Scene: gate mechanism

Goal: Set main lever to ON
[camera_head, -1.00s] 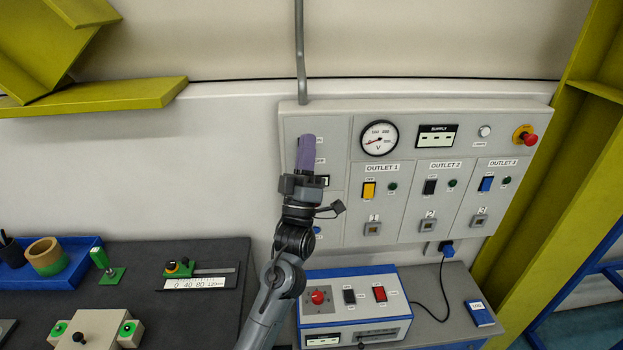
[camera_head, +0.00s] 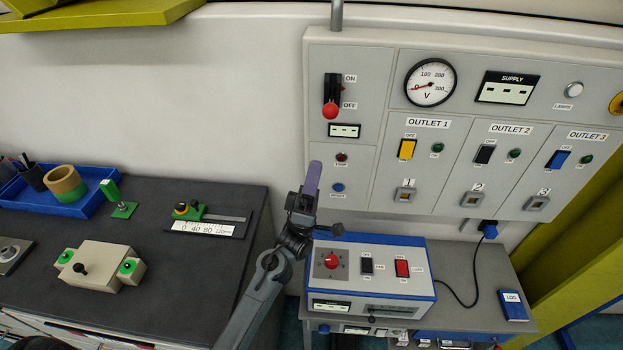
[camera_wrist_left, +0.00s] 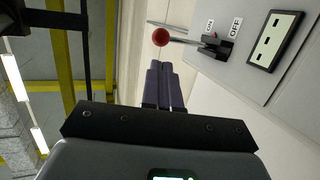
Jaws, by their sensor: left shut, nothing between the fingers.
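The main lever (camera_head: 331,95) is on the upper left of the grey wall panel (camera_head: 375,65). It has a black body and a red ball knob, and the knob hangs at the lower end beside the OFF label. In the left wrist view the lever's red knob (camera_wrist_left: 160,37) stands out from the panel on a thin rod, just beyond the fingertips. My left gripper (camera_head: 314,168), with purple fingers, is below the lever and left of the panel's lower buttons. Its fingers (camera_wrist_left: 161,66) are closed together with nothing between them. My right gripper is not in view.
A red button (camera_head: 342,157) and a blue button (camera_head: 338,187) sit below the lever. A blue-and-white control box (camera_head: 370,265) stands below the panel. A dark workbench (camera_head: 170,270) with small devices is at left. The wall left of the lever is clear.

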